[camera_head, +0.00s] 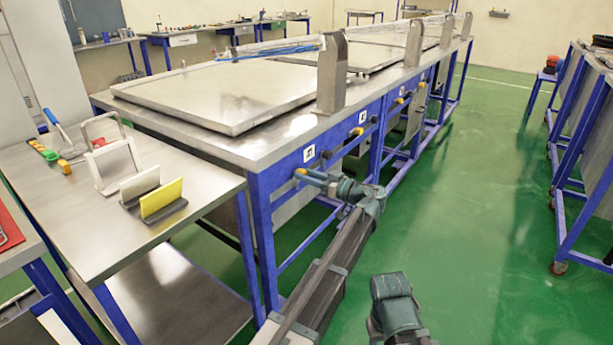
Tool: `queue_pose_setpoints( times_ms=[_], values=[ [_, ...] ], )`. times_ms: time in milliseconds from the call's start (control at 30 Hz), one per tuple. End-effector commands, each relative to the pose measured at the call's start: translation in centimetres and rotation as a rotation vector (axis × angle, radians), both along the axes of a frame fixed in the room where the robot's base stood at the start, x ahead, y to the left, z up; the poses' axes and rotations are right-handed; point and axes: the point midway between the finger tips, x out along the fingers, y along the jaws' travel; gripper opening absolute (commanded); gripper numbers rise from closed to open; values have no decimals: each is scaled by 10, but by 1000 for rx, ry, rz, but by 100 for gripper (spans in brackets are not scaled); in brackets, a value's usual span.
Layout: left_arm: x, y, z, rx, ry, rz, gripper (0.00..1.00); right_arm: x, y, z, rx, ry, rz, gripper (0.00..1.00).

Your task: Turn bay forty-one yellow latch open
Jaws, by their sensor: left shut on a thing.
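A small yellow latch (299,173) sits on the front face of the blue-framed bench (262,187), below a small white number sign (309,153) too small to read surely. My left gripper (309,178) reaches it from the right and is shut on it; the fingers hide much of the latch, so its angle is hard to tell. A second yellow latch (356,131) sits further along the same face, beside another sign (362,117). Part of my right arm shows at the bottom; its gripper does not show.
Large flat metal lids (215,95) lie on the bench top, with upright metal brackets (331,75) along its edge. A side table (90,225) at left holds a yellow plate (162,199) and tools. Green floor (480,200) is clear at right, before another blue-framed bench.

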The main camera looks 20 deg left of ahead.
Motion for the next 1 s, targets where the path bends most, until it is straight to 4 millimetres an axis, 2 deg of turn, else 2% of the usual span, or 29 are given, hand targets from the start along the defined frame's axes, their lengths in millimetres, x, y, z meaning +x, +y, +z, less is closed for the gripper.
queue_pose_setpoints(
  times_ms=[1000],
  values=[
    [2, -2, -2, 320, 883, -1, 0, 0, 0, -2, 0, 0, 0, 50]
  ],
)
